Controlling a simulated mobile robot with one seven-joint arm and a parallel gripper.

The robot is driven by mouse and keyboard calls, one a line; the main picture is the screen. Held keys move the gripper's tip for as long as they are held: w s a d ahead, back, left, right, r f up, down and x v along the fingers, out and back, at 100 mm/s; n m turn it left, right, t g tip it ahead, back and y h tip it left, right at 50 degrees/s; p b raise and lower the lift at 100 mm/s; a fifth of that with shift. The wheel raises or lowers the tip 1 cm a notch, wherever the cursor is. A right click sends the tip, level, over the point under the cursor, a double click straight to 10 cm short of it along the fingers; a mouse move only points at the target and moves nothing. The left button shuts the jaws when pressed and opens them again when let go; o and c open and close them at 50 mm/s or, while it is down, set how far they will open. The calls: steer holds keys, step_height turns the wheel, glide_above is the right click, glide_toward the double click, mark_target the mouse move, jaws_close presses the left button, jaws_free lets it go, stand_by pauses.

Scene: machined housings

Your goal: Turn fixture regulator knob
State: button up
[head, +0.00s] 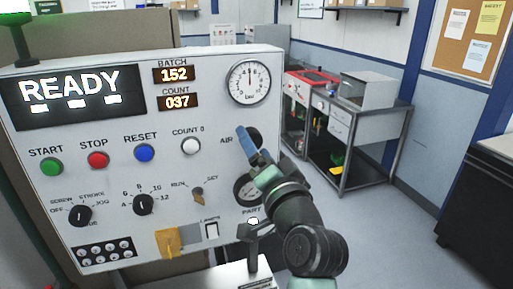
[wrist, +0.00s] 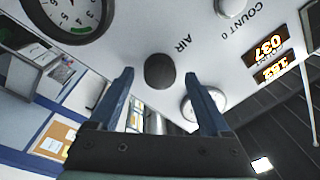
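The regulator knob is a dark, round knob on the light grey control panel (head: 215,120), right of the label AIR. In the head view the knob (head: 255,135) is partly hidden behind my gripper (head: 243,138). In the wrist view the knob (wrist: 160,71) appears between the two blue fingertips of my gripper (wrist: 158,75). The fingers are spread wide, with visible gaps on both sides of the knob. I cannot tell how far the tips are from the panel.
A pressure gauge (head: 249,82) is above the knob and another gauge (head: 246,188) below it. Buttons, selector knobs and a READY display (head: 70,95) fill the panel's left. A workbench (head: 345,125) stands behind at right. Floor between it and a dark cabinet (head: 475,200) is clear.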

steer(key=b+v, duration=0.4)
steer(key=v, duration=0.9)
steer(key=shift+b, duration=0.35)
steer(key=s+a+r+n+t+h, duration=0.2)
steer(key=s+r+n+t+h, duration=0.1)
steer(key=r, duration=0.8)
steer(key=s+a+r+n+t+h, duration=0.2)
steer(key=s+r+t, duration=0.4)
steer(key=r, duration=0.6)
steer(key=shift+s+a+r+n+h, duration=0.15)
steer(key=shift+s+r+n+h, duration=0.25)
steer(key=shift+s+n, duration=0.5)
steer(key=shift+f, duration=0.15)
